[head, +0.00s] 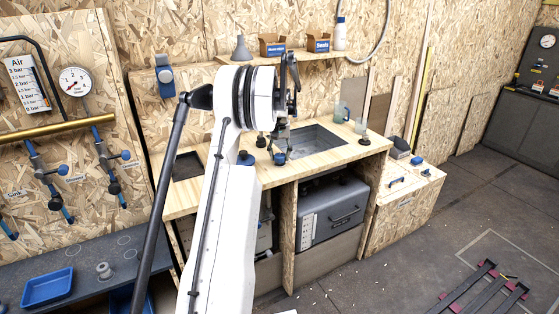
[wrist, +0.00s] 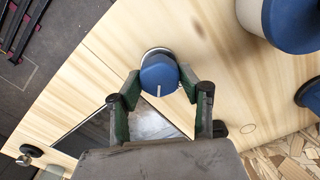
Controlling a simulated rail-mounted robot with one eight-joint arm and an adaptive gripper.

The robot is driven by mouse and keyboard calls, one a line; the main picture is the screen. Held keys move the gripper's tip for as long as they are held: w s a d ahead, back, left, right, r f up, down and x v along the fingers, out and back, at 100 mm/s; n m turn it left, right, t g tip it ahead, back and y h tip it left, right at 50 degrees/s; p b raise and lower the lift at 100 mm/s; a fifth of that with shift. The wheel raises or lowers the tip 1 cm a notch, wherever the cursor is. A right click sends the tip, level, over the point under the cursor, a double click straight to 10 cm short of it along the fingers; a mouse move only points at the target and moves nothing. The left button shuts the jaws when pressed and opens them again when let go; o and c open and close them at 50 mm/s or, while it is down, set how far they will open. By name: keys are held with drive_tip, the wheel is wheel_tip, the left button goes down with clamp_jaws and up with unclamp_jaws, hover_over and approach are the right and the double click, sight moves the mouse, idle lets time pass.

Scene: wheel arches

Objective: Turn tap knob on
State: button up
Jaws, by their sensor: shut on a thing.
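The tap knob (wrist: 158,74) is round and blue with a white line on its face, set on a round metal base on the wooden counter. In the wrist view the white line points down toward my gripper. My gripper (wrist: 159,82) has its green-lined fingers on either side of the knob and is shut on it. In the head view my gripper (head: 279,143) is low over the counter at the near-left side of the sink (head: 318,137), with the blue knob (head: 280,158) at its tips. The arm hides part of the counter there.
The wooden counter (head: 340,155) has another blue knob (head: 246,158) to the left. A shelf (head: 320,53) above holds boxes, a funnel and a bottle. Glass beakers (head: 341,112) stand behind the sink. In the wrist view a large blue-and-white object (wrist: 285,22) is at the upper right.

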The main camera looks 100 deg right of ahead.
sight(281, 155)
drive_tip(key=m+b, duration=0.2)
drive_tip(key=m, duration=0.2)
drive_tip(key=shift+s+m, duration=0.1)
drive_tip(key=shift+m, duration=0.2)
drive_tip(key=shift+a+m+b, duration=0.1)
drive_tip(key=shift+m+b, duration=0.55)
drive_tip(key=shift+m, duration=1.85)
drive_tip(key=o, duration=1.1)
drive_tip(key=shift+o, duration=0.2)
wheel_tip(281, 155, up, 12)
